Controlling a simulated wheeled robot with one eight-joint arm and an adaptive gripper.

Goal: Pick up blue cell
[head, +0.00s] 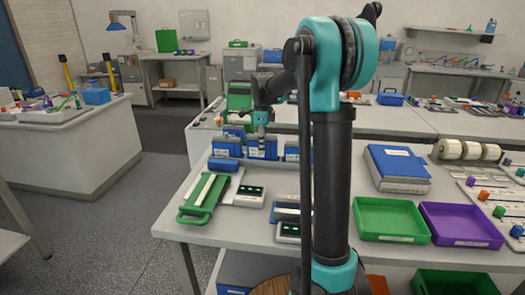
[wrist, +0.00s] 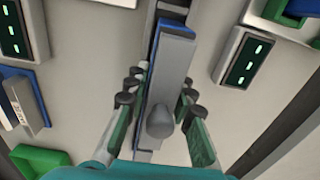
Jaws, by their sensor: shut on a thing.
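My gripper (wrist: 160,90) is shut on a blue cell (wrist: 174,55), with one finger along each long side. The cell has a grey top edge and a blue side, and a dark rounded knob stands near its lower end. In the head view my gripper (head: 261,122) points down over a row of upright blue cells (head: 226,148) at the back left of the white table. The lower end of the held cell is hidden, so I cannot tell whether it still touches its support.
A green tray with a handle (head: 204,197) and grey units with displays (head: 249,195) lie in front of the cells. A blue case (head: 398,168), green bin (head: 389,221) and purple bin (head: 461,226) stand to the right. Aisle floor (head: 120,215) is open at left.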

